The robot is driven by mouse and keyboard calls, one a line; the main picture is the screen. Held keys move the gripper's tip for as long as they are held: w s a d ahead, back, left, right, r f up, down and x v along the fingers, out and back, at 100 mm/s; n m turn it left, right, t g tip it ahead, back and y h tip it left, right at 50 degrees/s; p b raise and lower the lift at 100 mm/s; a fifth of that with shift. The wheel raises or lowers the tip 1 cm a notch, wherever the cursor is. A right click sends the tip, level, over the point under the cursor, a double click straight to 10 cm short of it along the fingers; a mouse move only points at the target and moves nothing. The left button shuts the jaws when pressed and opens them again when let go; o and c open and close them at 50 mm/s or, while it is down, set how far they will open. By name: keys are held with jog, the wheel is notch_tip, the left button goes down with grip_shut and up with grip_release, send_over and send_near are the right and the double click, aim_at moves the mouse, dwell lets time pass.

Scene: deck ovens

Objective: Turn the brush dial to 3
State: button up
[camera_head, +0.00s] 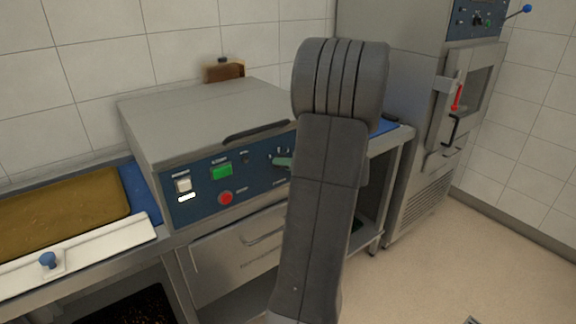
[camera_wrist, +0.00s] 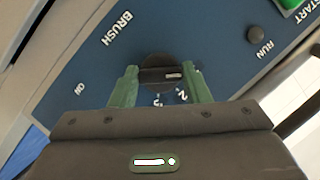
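The brush dial (camera_wrist: 158,62) is a dark round knob with a raised bar across it on the blue panel. A white mark shows at the bar's right end in the wrist view. The word BRUSH is printed above left of it, and numbers, including a 2, show below it, partly covered. My gripper (camera_wrist: 163,74) has its two green fingers apart, one on each side of the dial; I cannot tell whether they touch it. In the head view, my arm covers part of the dial area, and a green finger (camera_head: 282,162) shows at the panel.
The panel also bears a green start button (camera_head: 222,172), a red button (camera_head: 225,198) and a white switch (camera_head: 183,185). A small dark run lamp or knob (camera_wrist: 262,34) is near the dial. A tall oven (camera_head: 410,120) stands right. A brown slab (camera_head: 65,215) lies left.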

jog(key=c, duration=0.4)
jog(key=m+b, duration=0.1)
jog(key=b, duration=0.1)
jog(key=m+y+b, duration=0.1)
jog(key=shift+d+f+m+b, duration=0.1)
jog(key=shift+f+m+b, duration=0.2)
jog(key=shift+m+b, duration=0.1)
jog(key=m+y+b, duration=0.2)
jog(key=m, duration=0.2)
jog(key=shift+y, duration=0.3)
jog(key=m+t, duration=0.1)
jog(key=m, duration=0.3)
jog(key=m+t+y, duration=0.1)
jog(key=m, duration=0.3)
jog(key=m+t, duration=0.2)
jog(key=m, duration=0.2)
jog(key=shift+f+y, duration=0.1)
jog(key=shift+y, duration=0.2)
jog(key=shift+m, duration=0.3)
